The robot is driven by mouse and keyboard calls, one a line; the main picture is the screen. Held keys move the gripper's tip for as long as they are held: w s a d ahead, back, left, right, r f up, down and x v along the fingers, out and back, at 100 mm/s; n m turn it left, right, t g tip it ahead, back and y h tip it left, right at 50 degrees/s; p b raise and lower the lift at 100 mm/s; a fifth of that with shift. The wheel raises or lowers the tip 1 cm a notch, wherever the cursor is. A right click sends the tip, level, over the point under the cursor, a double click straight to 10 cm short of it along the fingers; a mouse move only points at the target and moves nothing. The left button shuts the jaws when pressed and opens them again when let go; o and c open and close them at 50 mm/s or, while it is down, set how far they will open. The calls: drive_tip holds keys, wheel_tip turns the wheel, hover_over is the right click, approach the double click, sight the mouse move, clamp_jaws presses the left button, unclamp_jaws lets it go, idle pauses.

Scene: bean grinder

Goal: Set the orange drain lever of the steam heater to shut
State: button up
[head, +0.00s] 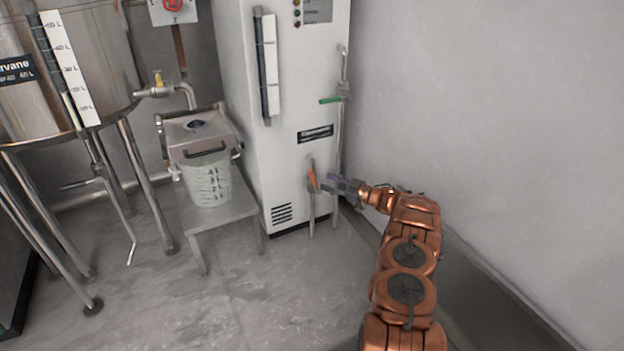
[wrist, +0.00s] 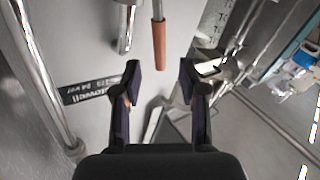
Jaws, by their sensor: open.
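The steam heater (head: 285,90) is the tall white cabinet against the wall in the head view. Its orange drain lever (head: 312,177) is low on the front, close to the right edge, and looks nearly upright, along a short metal drain pipe (head: 312,217). My gripper (head: 333,185) is open and empty just right of the lever. In the wrist view the orange lever (wrist: 158,42) lies beyond the gap between my two fingertips (wrist: 160,80), with no visible contact. The lever's pivot is too small to make out in the head view.
A green-handled valve (head: 332,99) sits on a pipe at the heater's right edge, near the wall. Left of the heater, a clear measuring bucket (head: 206,180) stands on a low metal table (head: 237,207). A steel tank (head: 75,65) on legs is farther left. The front floor is clear.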

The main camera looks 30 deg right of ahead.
sight(312, 177)
drive_tip(key=b+x, duration=0.2)
drive_tip(key=x, duration=0.4)
drive_tip(key=shift+w+a+f+b, duration=0.1)
drive_tip(key=shift+w+a+b, duration=0.05)
drive_tip(key=shift+w+b, duration=0.15)
drive_tip(key=shift+w+a, duration=0.15)
drive_tip(key=shift+w, duration=0.1)
clamp_jaws()
